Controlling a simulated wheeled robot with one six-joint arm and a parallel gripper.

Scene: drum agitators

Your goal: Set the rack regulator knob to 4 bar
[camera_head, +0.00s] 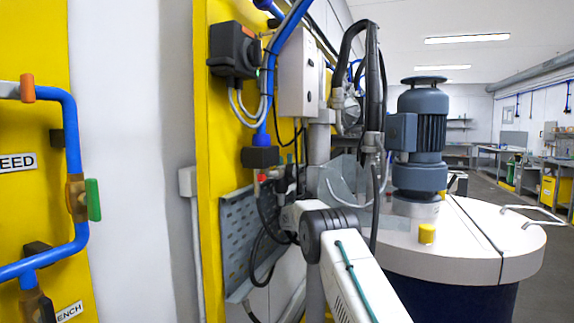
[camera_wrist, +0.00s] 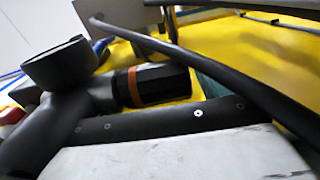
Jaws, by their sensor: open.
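A black ribbed knob with an orange ring (camera_wrist: 150,85) shows in the middle of the wrist view, lying sideways in front of a yellow surface; it looks like the regulator knob, but I read no scale on it. A round dark part (camera_wrist: 60,64), perhaps a gauge from behind, stands left of it. In the head view the rack fittings (camera_head: 264,178), with a red part, hang under a black block on the yellow panel. My gripper (camera_head: 276,212) is at these fittings, open and partly hidden among hoses and my arm. No contact with the knob is visible.
A perforated grey tray (camera_head: 236,245) is fixed behind my arm. Black hoses (camera_head: 374,85) hang close by. The drum lid (camera_head: 440,245) with its motor (camera_head: 422,130) stands to the right. A dark hose (camera_wrist: 215,68) crosses the wrist view.

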